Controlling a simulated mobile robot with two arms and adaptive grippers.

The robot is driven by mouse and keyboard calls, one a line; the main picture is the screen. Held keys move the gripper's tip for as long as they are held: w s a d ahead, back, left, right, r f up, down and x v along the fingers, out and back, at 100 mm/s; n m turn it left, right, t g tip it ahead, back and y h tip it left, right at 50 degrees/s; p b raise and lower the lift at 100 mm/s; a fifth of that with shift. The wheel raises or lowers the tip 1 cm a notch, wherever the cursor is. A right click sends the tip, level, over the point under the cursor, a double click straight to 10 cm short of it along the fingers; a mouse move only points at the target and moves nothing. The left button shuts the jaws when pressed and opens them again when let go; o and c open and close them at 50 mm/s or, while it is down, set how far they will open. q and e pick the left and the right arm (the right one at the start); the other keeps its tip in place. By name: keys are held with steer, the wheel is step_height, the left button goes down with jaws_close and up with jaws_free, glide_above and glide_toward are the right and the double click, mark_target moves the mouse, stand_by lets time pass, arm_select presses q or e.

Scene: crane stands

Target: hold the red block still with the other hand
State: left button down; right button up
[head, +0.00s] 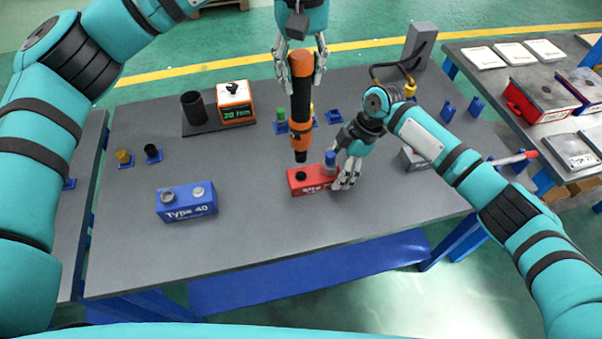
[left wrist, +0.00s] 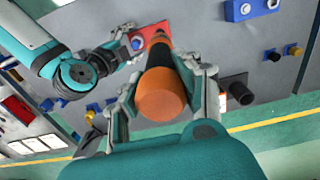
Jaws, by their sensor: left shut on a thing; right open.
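The red block (head: 299,187) lies on the grey table with a black round part on its left and a blue cylinder (head: 330,160) standing on its right. My right gripper (head: 346,178) is open at the block's right end; I cannot tell if its fingers touch it. The block also shows in the left wrist view (left wrist: 151,33), partly hidden. My left gripper (head: 302,80) is shut on an orange and black power tool (head: 301,100), held upright. The tool's black tip is just above the block's left part; contact is unclear. The tool fills the middle of the left wrist view (left wrist: 162,92).
A blue "Type 40" block (head: 187,205) stands left of the red block. Behind are an orange display box (head: 235,104), a black cup (head: 194,107) and small blue holders. A second table (head: 500,95) with trays is at right. The front of the table is clear.

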steer(key=shift+s+a+f, duration=0.1)
steer(key=shift+a+f, duration=0.15)
steer(key=shift+f, duration=0.35)
steer(key=c, duration=1.2)
steer(key=shift+c, duration=0.2)
